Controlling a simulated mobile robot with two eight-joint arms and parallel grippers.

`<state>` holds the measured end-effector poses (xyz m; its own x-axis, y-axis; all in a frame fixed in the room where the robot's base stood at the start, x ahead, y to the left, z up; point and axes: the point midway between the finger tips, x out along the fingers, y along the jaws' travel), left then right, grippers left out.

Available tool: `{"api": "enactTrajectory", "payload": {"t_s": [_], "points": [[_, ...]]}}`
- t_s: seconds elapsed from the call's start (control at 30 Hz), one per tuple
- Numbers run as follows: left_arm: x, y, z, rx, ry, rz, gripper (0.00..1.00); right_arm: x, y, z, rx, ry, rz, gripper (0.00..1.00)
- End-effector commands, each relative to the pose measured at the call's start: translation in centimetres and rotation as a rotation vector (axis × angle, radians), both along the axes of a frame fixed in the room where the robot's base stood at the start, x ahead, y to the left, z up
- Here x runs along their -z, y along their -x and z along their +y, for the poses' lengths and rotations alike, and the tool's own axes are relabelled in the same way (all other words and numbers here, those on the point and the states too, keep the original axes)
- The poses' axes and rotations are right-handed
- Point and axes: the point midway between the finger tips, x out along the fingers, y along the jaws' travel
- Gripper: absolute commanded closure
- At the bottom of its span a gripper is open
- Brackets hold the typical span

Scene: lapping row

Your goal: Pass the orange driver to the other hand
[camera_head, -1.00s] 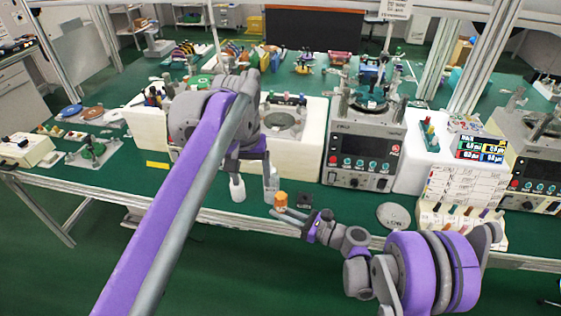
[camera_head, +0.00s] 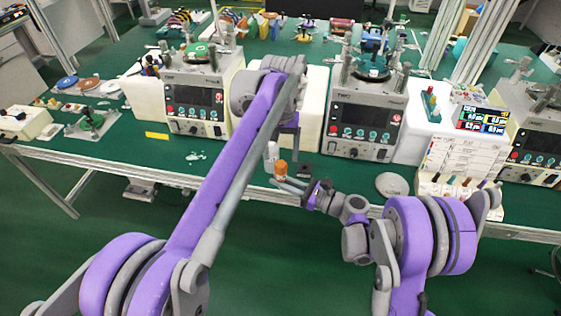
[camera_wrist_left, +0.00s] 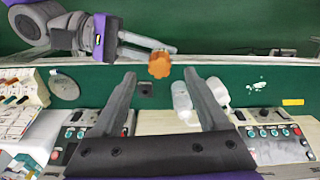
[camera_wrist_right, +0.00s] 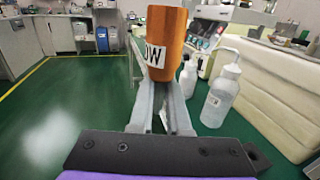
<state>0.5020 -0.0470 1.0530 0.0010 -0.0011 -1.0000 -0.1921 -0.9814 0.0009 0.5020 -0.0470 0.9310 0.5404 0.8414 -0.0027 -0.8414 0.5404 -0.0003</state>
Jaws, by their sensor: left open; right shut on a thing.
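The orange driver (camera_head: 281,167) is held upright in my right gripper (camera_head: 283,182), near the front edge of the bench. In the right wrist view the fingers (camera_wrist_right: 160,95) are shut on the driver (camera_wrist_right: 165,40), which carries a white label. My left gripper (camera_head: 284,150) is close above and behind the driver, partly hidden by its own arm. In the left wrist view its fingers (camera_wrist_left: 160,73) are spread and empty. The driver's orange end (camera_wrist_left: 159,65) shows between and just past the fingertips, with no visible contact. The driver's lower end is hidden.
Two white wash bottles (camera_wrist_right: 222,92) (camera_wrist_right: 188,76) stand close by at the bench edge. A lapping machine (camera_head: 362,120) stands behind right, another (camera_head: 195,105) behind left. A small black block (camera_head: 304,171) and a grey disc (camera_head: 392,184) lie right. The floor in front is clear.

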Motion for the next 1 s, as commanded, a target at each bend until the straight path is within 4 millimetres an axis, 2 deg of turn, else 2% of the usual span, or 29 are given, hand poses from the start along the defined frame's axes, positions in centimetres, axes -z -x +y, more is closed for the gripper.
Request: {"api": "enactTrajectory", "payload": {"t_s": [0.1,0.3,0.67,0.77,1.0], "points": [[2.0,0.0,0.0,-0.001,0.000,-0.001,0.23,0.0,0.0,0.0,0.000,0.000,0.000,1.00],[4.1,0.0,0.0,-0.001,0.000,-0.001,0.23,0.0,0.0,0.0,0.000,0.000,0.000,1.00],[4.6,0.0,0.0,-0.001,0.000,-0.002,0.23,0.0,0.0,0.0,0.000,0.000,0.000,1.00],[4.6,0.0,0.0,-0.001,0.000,-0.002,0.37,0.0,0.0,0.0,0.000,0.000,0.000,1.00],[4.6,0.0,0.0,-0.001,0.000,-0.002,0.80,0.0,0.0,0.0,0.000,0.000,0.000,1.00]]}}
